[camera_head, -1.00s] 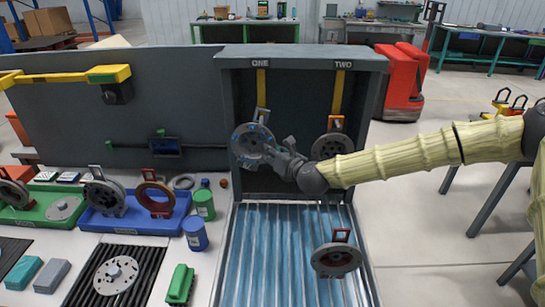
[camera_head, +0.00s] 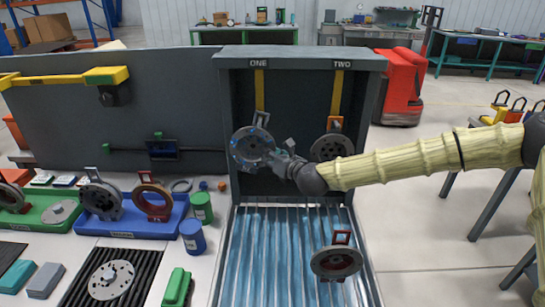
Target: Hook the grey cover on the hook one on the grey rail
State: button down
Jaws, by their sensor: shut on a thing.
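The grey cover (camera_head: 248,149) is a round disc with a grey loop handle (camera_head: 261,119) on top. It hangs upright, slightly tilted, in front of the dark panel under the label ONE. My gripper (camera_head: 276,160) is shut on its right side. Hook one's yellow strip (camera_head: 260,90) runs down from the grey rail (camera_head: 300,52) to the handle. The handle overlaps the strip's lower end; I cannot tell whether the hook passes through the loop. Yellow hook two (camera_head: 338,95) stands to the right, with another grey cover (camera_head: 326,148) hanging under it by an orange loop.
Below is a blue roller conveyor (camera_head: 265,260) with a dark cover with a red loop (camera_head: 337,262). At left are a blue tray (camera_head: 120,228) with discs, a green tray (camera_head: 35,226) and jars (camera_head: 192,235). A red machine (camera_head: 402,90) stands behind at right.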

jog(key=c, duration=1.2)
grip_release()
jog(key=shift+a+f, duration=0.1)
jog(key=shift+a, duration=0.1)
jog(key=shift+s+d, duration=0.1)
jog(key=shift+d, duration=0.1)
